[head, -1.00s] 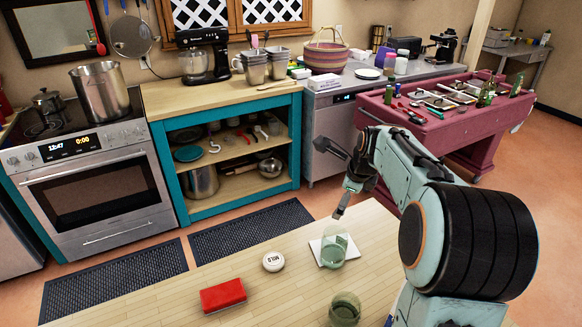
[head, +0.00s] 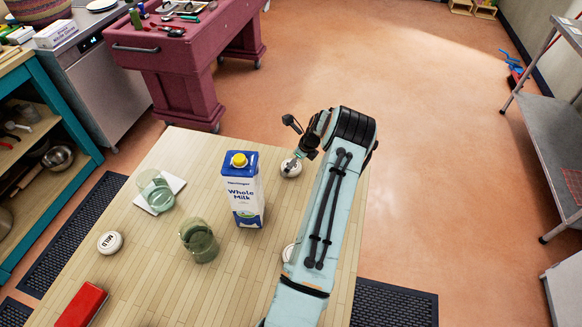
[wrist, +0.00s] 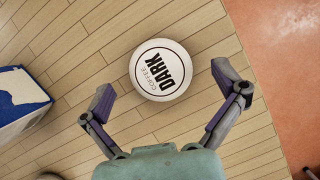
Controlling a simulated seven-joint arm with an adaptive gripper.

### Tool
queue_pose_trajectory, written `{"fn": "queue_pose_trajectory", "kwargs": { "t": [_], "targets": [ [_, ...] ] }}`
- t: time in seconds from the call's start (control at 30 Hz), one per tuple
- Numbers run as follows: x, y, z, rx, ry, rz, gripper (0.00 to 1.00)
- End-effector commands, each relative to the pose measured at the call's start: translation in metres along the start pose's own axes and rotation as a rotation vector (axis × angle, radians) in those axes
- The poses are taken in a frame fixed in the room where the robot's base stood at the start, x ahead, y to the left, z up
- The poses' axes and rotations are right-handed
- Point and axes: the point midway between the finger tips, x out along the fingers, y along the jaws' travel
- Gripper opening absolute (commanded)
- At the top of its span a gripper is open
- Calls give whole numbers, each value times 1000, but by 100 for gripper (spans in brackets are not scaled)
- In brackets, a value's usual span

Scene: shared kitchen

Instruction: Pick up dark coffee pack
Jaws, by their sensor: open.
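The dark coffee pack is a round white disc (wrist: 161,70) with "COFFEE DARK" printed on its top. It lies flat on the wooden table (wrist: 205,150). In the wrist view my gripper (wrist: 157,88) is open, with one finger on each side below the pack and the pack just ahead, between and beyond the fingertips. In the head view the pack (head: 291,168) shows near the far right edge of the table, partly hidden by my gripper (head: 296,150). Whether the fingers touch the table cannot be told.
A milk carton (head: 243,190) stands left of the pack. Two green glasses (head: 199,241) stand farther left, one on a white square (head: 172,190). A round "MILD" pack (head: 109,242) and a red block (head: 82,305) lie at the left. Another white round thing is mostly hidden by my arm.

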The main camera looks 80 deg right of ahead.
Motion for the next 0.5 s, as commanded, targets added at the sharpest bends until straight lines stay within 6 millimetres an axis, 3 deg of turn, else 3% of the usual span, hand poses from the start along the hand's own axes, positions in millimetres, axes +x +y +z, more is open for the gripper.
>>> {"fn": "queue_pose_trajectory", "kwargs": {
  "t": [0.33, 0.37, 0.5],
  "targets": [
    [8, 0, 0, 0, 0, -1, 95],
    [8, 0, 0, 0, 0, -1, 89],
    [8, 0, 0, 0, 0, -1, 45]
  ]
}}
